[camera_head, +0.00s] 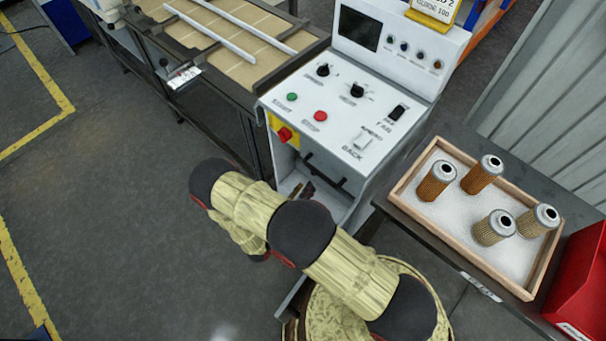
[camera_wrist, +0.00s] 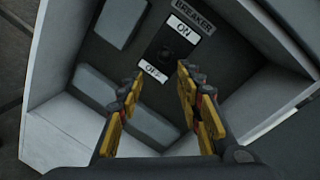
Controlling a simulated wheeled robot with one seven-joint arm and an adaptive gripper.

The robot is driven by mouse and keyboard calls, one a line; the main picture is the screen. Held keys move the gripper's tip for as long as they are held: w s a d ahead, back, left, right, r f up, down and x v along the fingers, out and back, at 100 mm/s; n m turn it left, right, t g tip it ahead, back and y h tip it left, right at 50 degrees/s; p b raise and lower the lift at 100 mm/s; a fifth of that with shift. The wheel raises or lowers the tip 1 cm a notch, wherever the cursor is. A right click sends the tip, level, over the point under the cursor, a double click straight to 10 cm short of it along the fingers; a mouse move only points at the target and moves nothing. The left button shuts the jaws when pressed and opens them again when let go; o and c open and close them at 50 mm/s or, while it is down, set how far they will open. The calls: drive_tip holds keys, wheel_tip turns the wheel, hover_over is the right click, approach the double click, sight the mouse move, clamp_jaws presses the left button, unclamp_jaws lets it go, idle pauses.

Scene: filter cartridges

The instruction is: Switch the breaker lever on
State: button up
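The breaker panel shows in the wrist view, inside a pale-walled recess, with a BREAKER label (camera_wrist: 192,16), a white ON label (camera_wrist: 184,28) and a white OFF label (camera_wrist: 153,71). The small dark breaker lever (camera_wrist: 166,54) sits between the two labels; it is too dark to tell which way it is tipped. My gripper (camera_wrist: 160,72) is open and empty, its yellow-and-black fingers apart, pointing at the panel near the OFF end. In the head view my arm reaches into the lower opening of the white control console (camera_head: 322,121), where the breaker is hidden.
The recess walls (camera_wrist: 266,98) stand close around my gripper, and grey boxes (camera_wrist: 119,21) are fixed inside. A wooden tray (camera_head: 462,250) of filter cartridges and a red bin (camera_head: 583,285) are to the right. The left floor is clear.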

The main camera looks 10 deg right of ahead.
drive_tip(key=shift+n+t, duration=0.4)
drive_tip(key=shift+n, duration=0.4)
drive_tip(key=shift+r+b+x, duration=0.2)
drive_tip(key=shift+b+x, duration=0.05)
drive_tip(key=shift+x, duration=1.05)
drive_tip(key=shift+r+b+x, duration=0.25)
drive_tip(key=shift+x, duration=1.05)
drive_tip(key=shift+r+b+x, duration=0.2)
drive_tip(key=shift+b+x, duration=0.05)
drive_tip(key=shift+x, duration=1.05)
drive_tip(key=c, duration=0.3)
clamp_jaws()
